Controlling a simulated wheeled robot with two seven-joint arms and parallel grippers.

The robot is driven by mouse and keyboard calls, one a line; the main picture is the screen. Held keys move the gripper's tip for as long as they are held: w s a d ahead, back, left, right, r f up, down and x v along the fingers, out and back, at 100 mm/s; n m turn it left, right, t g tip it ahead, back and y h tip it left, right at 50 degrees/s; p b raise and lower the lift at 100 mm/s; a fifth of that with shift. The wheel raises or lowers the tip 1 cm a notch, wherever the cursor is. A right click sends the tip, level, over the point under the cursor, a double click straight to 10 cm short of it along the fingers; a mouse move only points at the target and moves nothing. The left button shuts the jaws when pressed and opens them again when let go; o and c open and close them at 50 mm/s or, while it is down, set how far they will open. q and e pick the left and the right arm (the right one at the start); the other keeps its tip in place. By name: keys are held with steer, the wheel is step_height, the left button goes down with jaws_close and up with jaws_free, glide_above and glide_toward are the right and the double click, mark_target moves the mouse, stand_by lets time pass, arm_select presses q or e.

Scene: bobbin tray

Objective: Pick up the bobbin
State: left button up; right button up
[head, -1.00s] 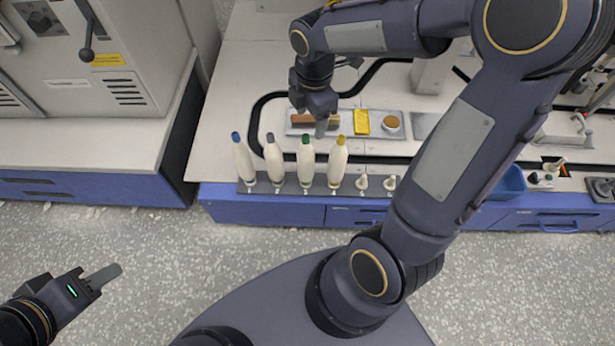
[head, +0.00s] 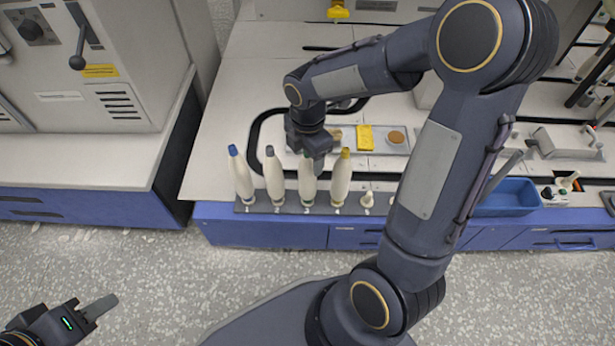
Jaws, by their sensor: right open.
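Several white bobbins stand upright in a row on a grey strip (head: 322,211) at the bench's front edge. From left to right their tips are blue (head: 243,180), grey (head: 274,181), green (head: 306,186) and yellow (head: 341,182). My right gripper (head: 318,168) is open and points down just above and behind the green-tipped bobbin, hiding part of its top. I cannot tell whether it touches that bobbin. My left gripper (head: 100,307) is low at the left over the floor, away from the bobbins; its finger spacing does not show clearly.
Small white pegs (head: 367,199) stand right of the bobbins. Behind them lies a tray with a yellow block (head: 366,137) and a round brown item (head: 396,137). A blue bin (head: 508,197) is at the right. A grey machine (head: 105,65) stands at the left.

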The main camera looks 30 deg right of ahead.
jaws_close()
steer(key=shift+r, duration=0.15)
